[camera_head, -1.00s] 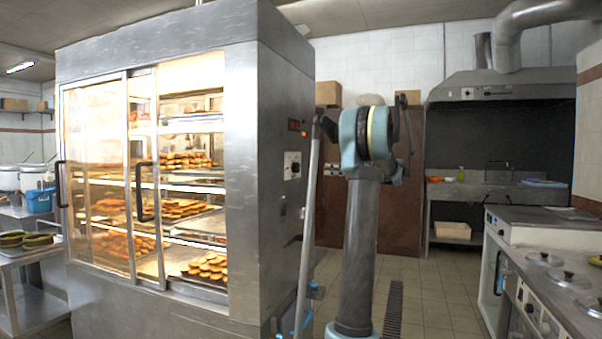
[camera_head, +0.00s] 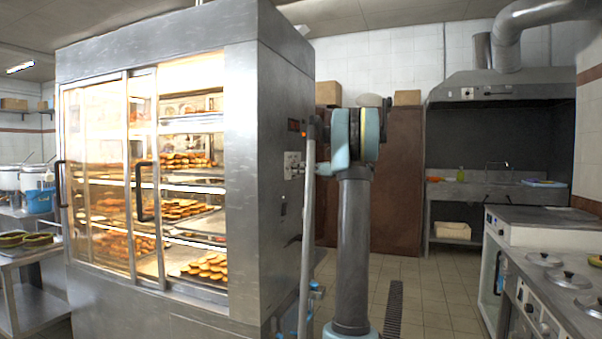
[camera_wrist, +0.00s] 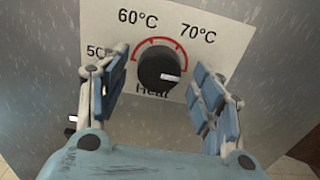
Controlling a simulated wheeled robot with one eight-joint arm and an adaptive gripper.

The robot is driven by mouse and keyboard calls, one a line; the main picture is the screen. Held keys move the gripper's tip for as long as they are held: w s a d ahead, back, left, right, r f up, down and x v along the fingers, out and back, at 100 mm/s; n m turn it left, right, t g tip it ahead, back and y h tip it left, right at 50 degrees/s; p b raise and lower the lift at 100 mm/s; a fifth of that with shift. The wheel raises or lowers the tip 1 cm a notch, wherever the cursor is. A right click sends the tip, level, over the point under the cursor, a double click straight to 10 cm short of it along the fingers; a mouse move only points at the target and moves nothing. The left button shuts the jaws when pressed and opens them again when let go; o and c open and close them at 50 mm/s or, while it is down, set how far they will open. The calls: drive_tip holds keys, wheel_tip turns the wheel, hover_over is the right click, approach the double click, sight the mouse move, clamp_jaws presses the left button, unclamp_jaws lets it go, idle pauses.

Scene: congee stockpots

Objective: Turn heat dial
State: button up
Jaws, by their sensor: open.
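The heat dial (camera_wrist: 158,68) is a round black knob with a white pointer mark, seen in the wrist view. Its pointer points right and slightly down. It sits on a white plate (camera_wrist: 205,25) marked 50, 60°C, 70°C and Heat, with a red arc over the knob. My gripper (camera_wrist: 158,92) is open, its blue-padded fingers on the left and right of the dial; I cannot tell if they touch it. In the head view the plate (camera_head: 292,165) shows on the side of the warming cabinet (camera_head: 245,180), partly hidden by my arm.
The cabinet holds trays of baked goods (camera_head: 190,208) behind sliding glass doors. A counter with round lids (camera_head: 545,259) stands at the right. A sink bench (camera_head: 490,190) is at the back under a hood.

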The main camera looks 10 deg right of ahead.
drive_tip(key=c, duration=1.1)
drive_tip(key=shift+n, duration=0.3)
drive_tip(key=n, duration=2.3)
drive_tip(key=shift+f, duration=0.1)
